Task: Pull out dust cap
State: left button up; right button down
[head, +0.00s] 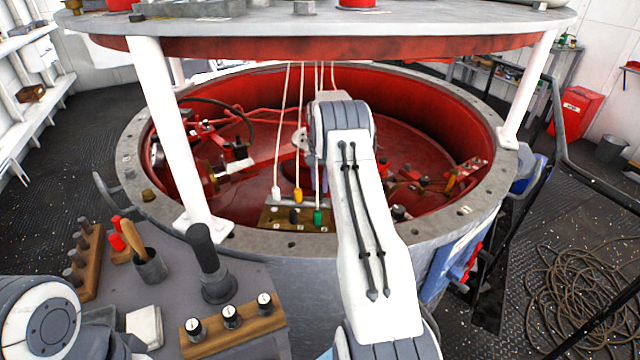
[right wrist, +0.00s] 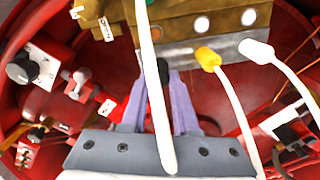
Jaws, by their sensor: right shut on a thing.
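A white cord partly covers the fingers. My right arm hides this gripper in the head view. My left gripper is out of view.
White posts (head: 172,135) carry a round top plate (head: 420,25) over the drum. Cords hang down around my right arm. A console at the front left holds a black lever (head: 207,255) and a knob block (head: 232,318). A rope (head: 580,295) lies coiled at right.

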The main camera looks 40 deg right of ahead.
jog(key=shift+f+b, duration=0.45)
jog(key=shift+f, duration=0.65)
jog(key=c, duration=0.6)
grip_release()
notch_tip(320, 180, up, 10)
jog(key=shift+r+b, duration=0.25)
jog(key=shift+b, duration=0.05)
